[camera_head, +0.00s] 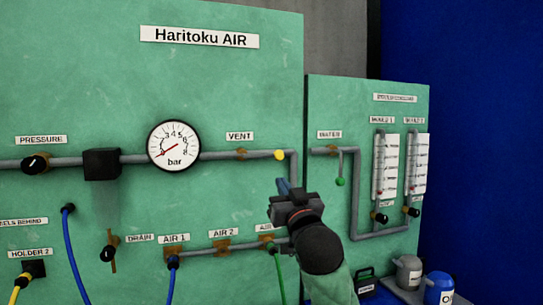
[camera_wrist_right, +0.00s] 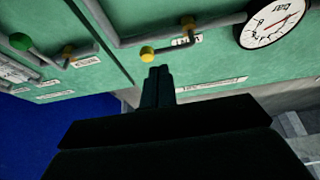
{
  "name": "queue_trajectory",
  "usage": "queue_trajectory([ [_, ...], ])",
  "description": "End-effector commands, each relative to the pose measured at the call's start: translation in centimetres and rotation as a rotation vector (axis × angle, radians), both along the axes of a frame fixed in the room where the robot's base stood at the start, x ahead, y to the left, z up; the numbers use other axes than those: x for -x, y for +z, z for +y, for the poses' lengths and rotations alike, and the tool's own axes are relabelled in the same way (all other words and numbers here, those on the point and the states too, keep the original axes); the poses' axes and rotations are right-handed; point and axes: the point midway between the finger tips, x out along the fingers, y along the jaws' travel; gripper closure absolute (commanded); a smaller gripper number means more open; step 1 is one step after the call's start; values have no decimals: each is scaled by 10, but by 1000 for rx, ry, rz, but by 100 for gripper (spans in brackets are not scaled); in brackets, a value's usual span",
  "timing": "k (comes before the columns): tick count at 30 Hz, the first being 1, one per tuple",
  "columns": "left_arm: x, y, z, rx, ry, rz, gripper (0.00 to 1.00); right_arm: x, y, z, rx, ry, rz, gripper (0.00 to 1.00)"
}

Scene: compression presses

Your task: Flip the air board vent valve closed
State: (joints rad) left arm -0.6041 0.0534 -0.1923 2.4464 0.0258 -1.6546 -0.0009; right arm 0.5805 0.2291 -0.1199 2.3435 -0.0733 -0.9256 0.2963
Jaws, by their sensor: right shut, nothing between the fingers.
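The vent valve (camera_head: 241,153) sits on the grey pipe under the VENT label of the green air board. Its lever runs right, along the pipe, and ends in a yellow knob (camera_head: 279,155). In the right wrist view, which is turned over, the valve body (camera_wrist_right: 188,28) and yellow knob (camera_wrist_right: 147,54) are at the top. My right gripper (camera_head: 283,187) is just below the knob in the head view. Its fingers (camera_wrist_right: 160,72) are shut and empty, with tips close to the knob; I cannot tell whether they touch. My left gripper is out of view.
A pressure gauge (camera_head: 174,145) is left of the valve. A water valve with a green knob (camera_head: 340,182) hangs on the separate board to the right. Hoses and AIR outlets (camera_head: 172,254) lie below. Jugs (camera_head: 438,288) stand at the lower right.

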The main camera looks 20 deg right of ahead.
Motion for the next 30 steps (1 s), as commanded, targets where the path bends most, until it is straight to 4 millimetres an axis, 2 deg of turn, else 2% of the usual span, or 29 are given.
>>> queue_trajectory([
  [1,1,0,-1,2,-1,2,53,2,14,0,-1,1,-28,100],
  [3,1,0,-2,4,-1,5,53,5,30,-1,-3,4,-60,100],
  [9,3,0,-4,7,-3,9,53,11,53,-1,-7,9,-109,100],
  [23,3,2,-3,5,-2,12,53,9,57,-1,-6,10,-114,100],
  [30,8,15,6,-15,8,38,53,-11,71,-1,-6,8,-113,100],
])
